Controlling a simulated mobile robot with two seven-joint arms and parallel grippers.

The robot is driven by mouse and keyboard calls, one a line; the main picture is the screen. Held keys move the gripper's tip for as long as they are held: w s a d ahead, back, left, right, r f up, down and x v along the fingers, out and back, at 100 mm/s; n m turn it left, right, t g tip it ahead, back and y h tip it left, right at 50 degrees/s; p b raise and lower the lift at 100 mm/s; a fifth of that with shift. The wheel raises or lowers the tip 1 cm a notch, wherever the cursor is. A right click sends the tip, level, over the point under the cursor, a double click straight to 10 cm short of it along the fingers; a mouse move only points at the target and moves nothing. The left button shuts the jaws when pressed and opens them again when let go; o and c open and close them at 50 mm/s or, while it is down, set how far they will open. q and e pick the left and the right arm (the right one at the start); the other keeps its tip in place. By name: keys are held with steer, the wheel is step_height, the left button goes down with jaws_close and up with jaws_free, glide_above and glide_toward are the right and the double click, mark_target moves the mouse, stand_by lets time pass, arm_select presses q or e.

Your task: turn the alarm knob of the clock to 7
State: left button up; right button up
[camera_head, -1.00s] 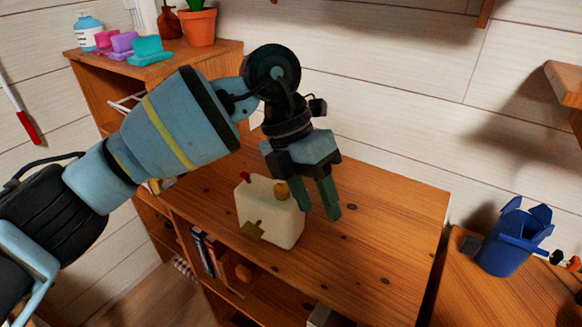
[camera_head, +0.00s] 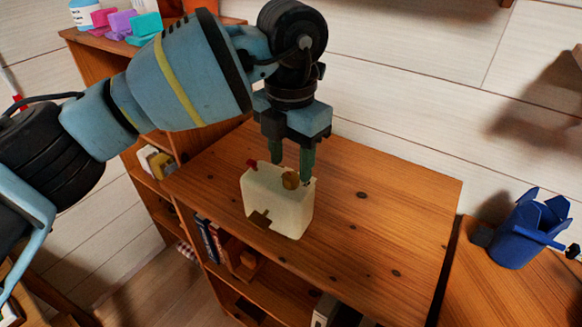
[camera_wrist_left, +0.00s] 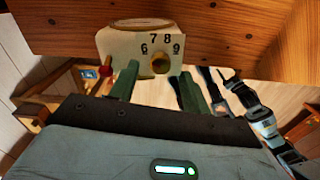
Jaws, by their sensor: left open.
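The clock (camera_head: 270,200) is a cream box standing on the wooden shelf top. A round brass-coloured alarm knob (camera_head: 291,180) and a small red knob (camera_head: 252,163) show on it. In the left wrist view the clock face (camera_wrist_left: 122,42) carries the numbers 6, 7, 8 and 9 above the alarm knob (camera_wrist_left: 160,64). The red knob (camera_wrist_left: 107,70) is to the left. My left gripper (camera_head: 292,178) is open, pointing down at the clock. In the wrist view its fingers (camera_wrist_left: 158,82) lie either side of the alarm knob, with gaps; contact cannot be told. My right gripper is out of view.
The wooden shelf top (camera_head: 385,215) is clear to the right of the clock. Books (camera_head: 213,238) stand on the shelf below. A blue bin-like container (camera_head: 520,232) stands on another wooden surface at the right. Coloured blocks (camera_head: 122,22) and a bottle are at the upper left.

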mark_target(291, 180)
arm_select(q)
steer(key=shift+f, duration=1.35)
steer(key=shift+c, duration=0.2)
steer(key=c, duration=0.9)
